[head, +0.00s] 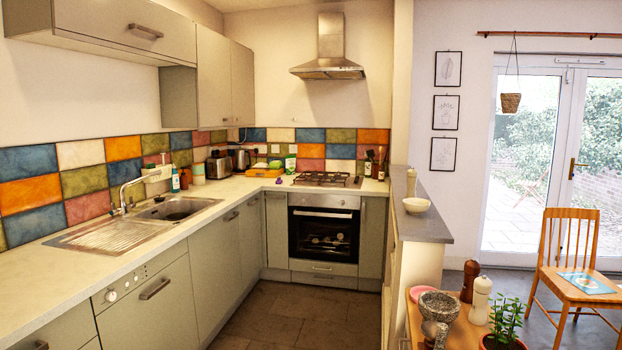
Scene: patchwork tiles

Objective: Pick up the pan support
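The pan support is a dark metal grate (327,178) on top of the gas hob (348,184), at the back of the kitchen above the oven. It looks small and far off, so its single bars are hard to make out. Nothing stands on it that I can tell. Neither of my grippers shows in the head view.
A floor aisle (295,312) leads to the oven (323,234), with the left counter (50,268) and sink (175,208) beside it. A half-wall (430,222) with a bowl bounds its right. A wooden table (462,335) with a mortar stands front right.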

